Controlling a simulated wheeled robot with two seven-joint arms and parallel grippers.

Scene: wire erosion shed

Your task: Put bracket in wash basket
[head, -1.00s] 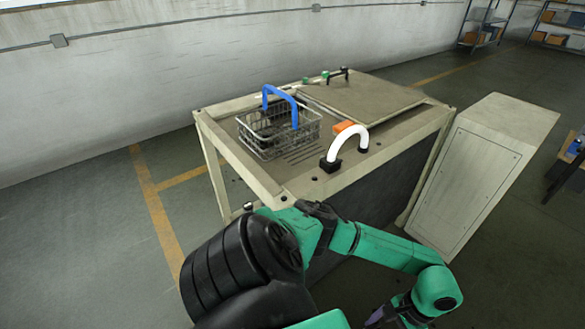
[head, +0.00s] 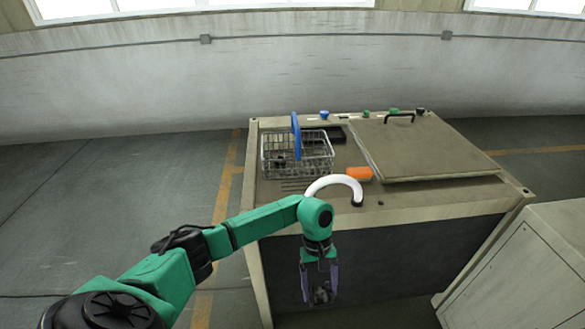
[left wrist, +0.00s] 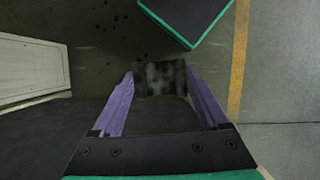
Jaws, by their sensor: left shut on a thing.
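My left gripper (head: 319,288) points down in front of the machine's dark front side, below the level of its top. It is shut on a dark mottled block, the bracket (head: 322,294). The bracket shows between the purple fingers of the left gripper (left wrist: 160,95) in the left wrist view (left wrist: 160,78); its full shape is hard to make out. The wash basket (head: 312,166) is a wire basket with an upright blue handle (head: 296,135). It stands on the left part of the machine top, above and behind my left gripper. Dark contents show through its wires. My right gripper is not in view.
The machine top (head: 400,205) has a raised front edge. A white curved pipe (head: 335,181) arches near that edge, right of the basket. An orange block (head: 359,173) and a large lid (head: 420,150) lie farther right. A pale cabinet (head: 540,265) stands at right.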

